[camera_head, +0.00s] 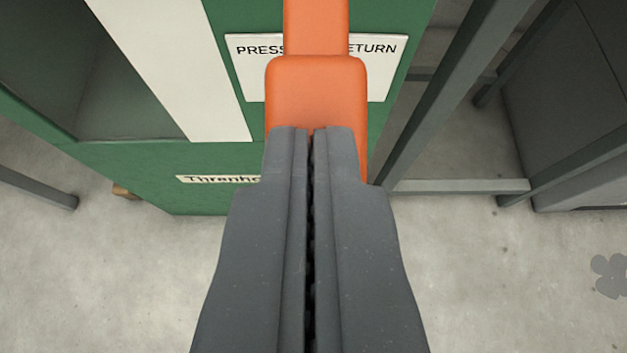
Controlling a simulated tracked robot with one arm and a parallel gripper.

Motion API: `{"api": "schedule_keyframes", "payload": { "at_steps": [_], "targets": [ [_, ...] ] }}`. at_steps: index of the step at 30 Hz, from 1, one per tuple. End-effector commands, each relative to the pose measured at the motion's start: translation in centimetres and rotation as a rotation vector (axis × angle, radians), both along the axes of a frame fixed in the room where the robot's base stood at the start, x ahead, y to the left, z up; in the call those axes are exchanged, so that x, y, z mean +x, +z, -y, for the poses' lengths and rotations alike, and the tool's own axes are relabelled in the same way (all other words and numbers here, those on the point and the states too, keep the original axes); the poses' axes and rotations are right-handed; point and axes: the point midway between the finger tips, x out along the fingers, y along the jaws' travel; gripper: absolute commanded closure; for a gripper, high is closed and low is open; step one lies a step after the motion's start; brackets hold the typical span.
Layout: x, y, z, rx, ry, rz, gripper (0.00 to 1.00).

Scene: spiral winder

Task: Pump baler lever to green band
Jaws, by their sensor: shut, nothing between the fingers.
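An orange lever (316,92) shows at the top middle, in front of a green machine body (160,170). The lever has a thick block at its lower end and a narrower bar running up out of view. My gripper (311,132) is shut and empty, its fingertips overlapping the lower part of the orange block in the picture. I cannot tell whether they touch it. A white label (385,60) behind the lever reads "PRESS ... ETURN", its middle hidden by the lever. No green band that is clearly a gauge mark is in view.
A white vertical strip (180,70) runs on the machine left of the lever. A name plate (215,179) is partly hidden by my gripper. Grey metal frames (450,90) stand close on the right. Bare concrete floor (500,280) lies below.

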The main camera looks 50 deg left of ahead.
Motion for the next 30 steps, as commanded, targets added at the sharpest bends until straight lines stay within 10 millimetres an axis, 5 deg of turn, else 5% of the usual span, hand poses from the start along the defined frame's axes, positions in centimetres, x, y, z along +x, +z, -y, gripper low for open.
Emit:
{"api": "schedule_keyframes", "payload": {
  "at_steps": [14,23,30],
  "targets": [
    [-0.6,-1.1,0.1,-0.012,0.006,-0.025,1.00],
    [-1.3,3.5,1.5,-0.003,0.002,-0.006,1.00],
    [-3.6,5.0,4.3,0.000,-0.001,-0.001,1.00]
  ]
}}
